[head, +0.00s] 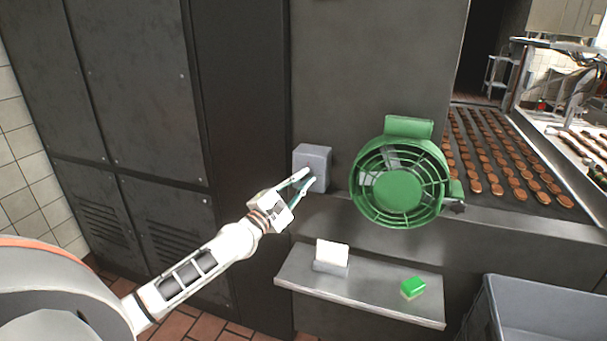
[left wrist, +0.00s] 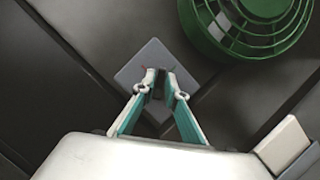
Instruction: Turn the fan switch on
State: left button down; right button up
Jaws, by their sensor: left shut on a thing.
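The fan switch is a grey box (head: 314,158) on the dark metal panel, left of the green fan (head: 397,187). My left gripper (head: 310,177) reaches the front of the box. In the left wrist view the box's grey face (left wrist: 147,61) lies behind my fingertips (left wrist: 161,86). The fingers are close together with a narrow gap, shut on the small switch lever on that face. The lever is mostly hidden between the fingertips, so I cannot tell its position. The fan also shows in the left wrist view (left wrist: 262,22). My right gripper is in neither view.
A metal shelf (head: 375,292) below holds a white block in a grey holder (head: 331,257) and a green sponge (head: 413,287). A grey bin (head: 550,312) stands at lower right. A conveyor with rows of brown biscuits (head: 500,160) runs behind the fan.

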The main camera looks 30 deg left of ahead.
pick_arm(q)
jog(key=m+g, duration=0.1)
jog(key=m, duration=0.1)
jog(key=m+h, duration=0.1)
jog(key=m, duration=0.1)
jog(key=shift+r+m+g, duration=0.15)
jog(key=shift+m+g, duration=0.75)
jog(key=shift+m, duration=0.8)
jog(key=c, duration=2.2)
grip_release()
jog(key=shift+d, duration=0.1)
jog(key=shift+o, duration=0.2)
jog(key=s+a, duration=0.2)
jog(key=s, duration=1)
